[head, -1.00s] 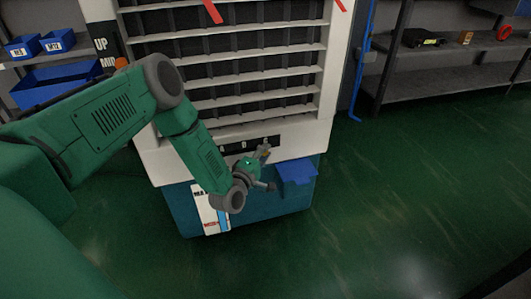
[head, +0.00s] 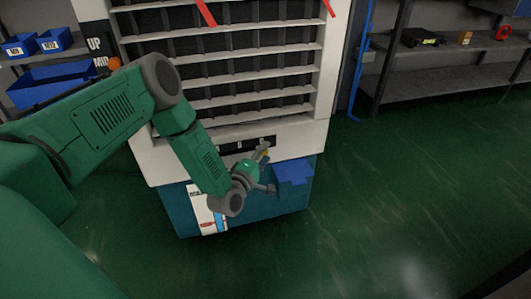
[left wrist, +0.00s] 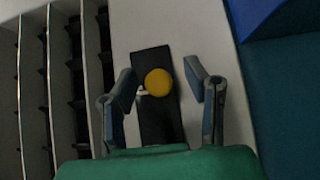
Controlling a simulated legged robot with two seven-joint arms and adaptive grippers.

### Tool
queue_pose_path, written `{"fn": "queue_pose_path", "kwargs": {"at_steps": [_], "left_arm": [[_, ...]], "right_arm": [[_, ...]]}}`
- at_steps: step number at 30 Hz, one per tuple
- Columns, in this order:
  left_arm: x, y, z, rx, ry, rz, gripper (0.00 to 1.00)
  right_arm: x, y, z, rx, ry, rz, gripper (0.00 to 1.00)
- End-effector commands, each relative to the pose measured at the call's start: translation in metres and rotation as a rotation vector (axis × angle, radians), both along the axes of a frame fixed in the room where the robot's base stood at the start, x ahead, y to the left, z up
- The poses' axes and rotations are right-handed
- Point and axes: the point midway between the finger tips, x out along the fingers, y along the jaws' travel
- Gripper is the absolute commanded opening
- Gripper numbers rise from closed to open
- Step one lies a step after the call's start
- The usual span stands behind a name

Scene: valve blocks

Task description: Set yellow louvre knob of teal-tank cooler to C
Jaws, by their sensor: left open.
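The cooler (head: 145,147) has a white louvred body over a teal tank (head: 265,207). Its yellow knob (left wrist: 158,82) sits on a dark label strip (left wrist: 152,55) in the left wrist view. In the head view a little of the knob (head: 266,153) shows beside the fingers. My left gripper (left wrist: 160,88) is open, with one finger on each side of the knob and a gap to each. In the head view the left gripper (head: 265,165) is at the strip below the louvres. The knob's pointer and the letter C cannot be made out. My right gripper is not in view.
A blue box-like part (head: 294,171) juts from the tank's top right, close to the gripper. Shelves (head: 440,85) stand at the right and blue bins (head: 55,40) at the left. The green floor (head: 400,200) at the right is clear.

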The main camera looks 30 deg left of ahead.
Motion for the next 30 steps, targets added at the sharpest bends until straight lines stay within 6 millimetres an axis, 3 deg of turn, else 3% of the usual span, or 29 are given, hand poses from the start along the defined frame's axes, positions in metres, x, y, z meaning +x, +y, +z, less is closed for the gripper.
{"fn": "queue_pose_path", "kwargs": {"at_steps": [9,15,21,30], "left_arm": [[-0.066,-0.001,-0.004,-0.006,0.008,0.002,0.42],[-0.098,-0.003,-0.005,-0.007,0.007,0.0,0.42],[-0.109,-0.005,-0.004,-0.004,0.004,0.0,0.42],[-0.11,-0.004,-0.004,-0.006,0.004,0.0,0.42]], "right_arm": [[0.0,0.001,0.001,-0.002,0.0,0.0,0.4],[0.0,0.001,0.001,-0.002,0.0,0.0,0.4],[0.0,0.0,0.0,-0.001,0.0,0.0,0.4],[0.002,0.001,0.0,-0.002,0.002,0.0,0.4]]}}
